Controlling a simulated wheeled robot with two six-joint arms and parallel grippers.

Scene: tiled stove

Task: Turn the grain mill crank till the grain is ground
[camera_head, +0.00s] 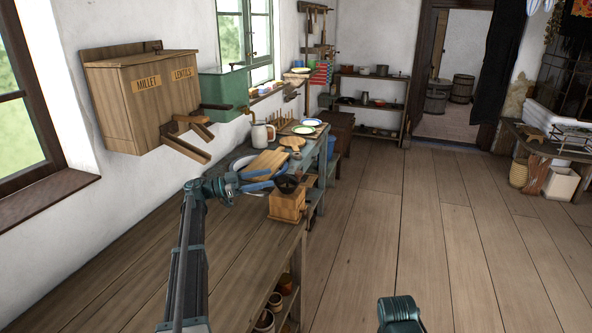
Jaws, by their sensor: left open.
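The grain mill (287,206) is a small wooden box with a dark metal hopper on top. It stands on the wooden counter near its right edge. Its crank cannot be clearly made out at this size. My left gripper (268,180) reaches in from the left, with its blue fingers spread apart. It is open, and its fingertips are close to the left of the mill's hopper. I cannot tell whether they touch anything. No grain can be seen in the hopper.
A wooden bin labelled millet and lentils (140,98) and a green tank (224,90) hang on the left wall. A cutting board (264,164) and a white jug (262,134) stand behind the mill. The counter's front (110,280) is bare. The floor (400,230) at right is clear.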

